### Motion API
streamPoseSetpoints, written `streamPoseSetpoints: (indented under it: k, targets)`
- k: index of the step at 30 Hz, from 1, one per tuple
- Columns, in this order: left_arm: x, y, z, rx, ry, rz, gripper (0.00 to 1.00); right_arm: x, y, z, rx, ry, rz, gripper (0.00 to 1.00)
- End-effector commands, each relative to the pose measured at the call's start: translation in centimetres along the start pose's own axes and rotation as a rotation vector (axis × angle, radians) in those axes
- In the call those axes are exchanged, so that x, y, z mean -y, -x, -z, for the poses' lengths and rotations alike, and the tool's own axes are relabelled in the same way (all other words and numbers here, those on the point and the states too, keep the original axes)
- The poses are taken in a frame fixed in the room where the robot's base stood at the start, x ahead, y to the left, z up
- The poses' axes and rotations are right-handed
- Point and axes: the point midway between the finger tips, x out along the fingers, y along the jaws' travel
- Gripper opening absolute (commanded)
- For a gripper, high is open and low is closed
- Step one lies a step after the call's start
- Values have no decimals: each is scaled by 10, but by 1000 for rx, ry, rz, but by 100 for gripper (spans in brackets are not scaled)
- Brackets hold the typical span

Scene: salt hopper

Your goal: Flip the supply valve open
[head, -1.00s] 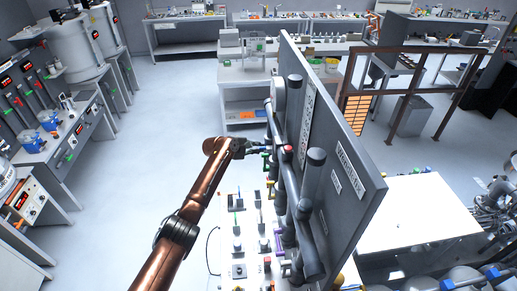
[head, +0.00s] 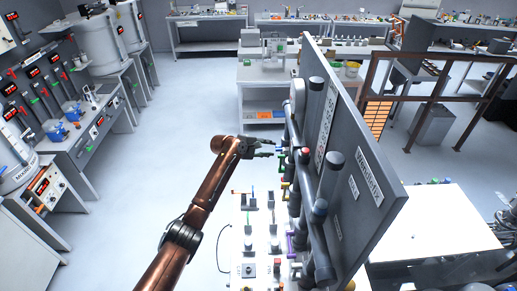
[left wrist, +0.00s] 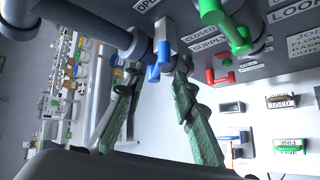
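The supply valve's blue handle (left wrist: 159,60) shows in the left wrist view, on a grey pipe beside labels reading "OPEN", "CLOSED" and "SUPPLY" (left wrist: 208,43). My left gripper (left wrist: 155,72) is open, with one finger on each side of the blue handle in the picture. I see no clear contact, and cannot tell how deep the handle lies between the fingertips. In the head view my left gripper (head: 277,149) is open beside the pipes on the upright panel (head: 370,150). My right gripper is not in view.
A green-handled valve (left wrist: 225,22) and a red handle (left wrist: 220,77) sit right of the blue handle. Below my arm in the head view is a control desk (head: 240,225) with several small levers. Open floor (head: 190,110) lies left of the panel.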

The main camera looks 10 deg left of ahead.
Motion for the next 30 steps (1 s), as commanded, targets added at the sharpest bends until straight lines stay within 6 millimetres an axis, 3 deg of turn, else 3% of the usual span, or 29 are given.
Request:
streamPoseSetpoints:
  k: [6, 13, 26, 29, 30]
  targets:
    - [0, 41, 1, -1, -1, -2, 26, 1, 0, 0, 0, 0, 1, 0]
    - [1, 70, 1, -1, 0, 1, 26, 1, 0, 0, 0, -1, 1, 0]
    - [1, 77, 1, -2, 1, 2, 23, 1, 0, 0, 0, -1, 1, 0]
    - [17, 71, 9, -11, -7, 12, 16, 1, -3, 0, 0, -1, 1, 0]
    - [32, 66, 16, -22, -15, 21, 13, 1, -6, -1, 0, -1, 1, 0]
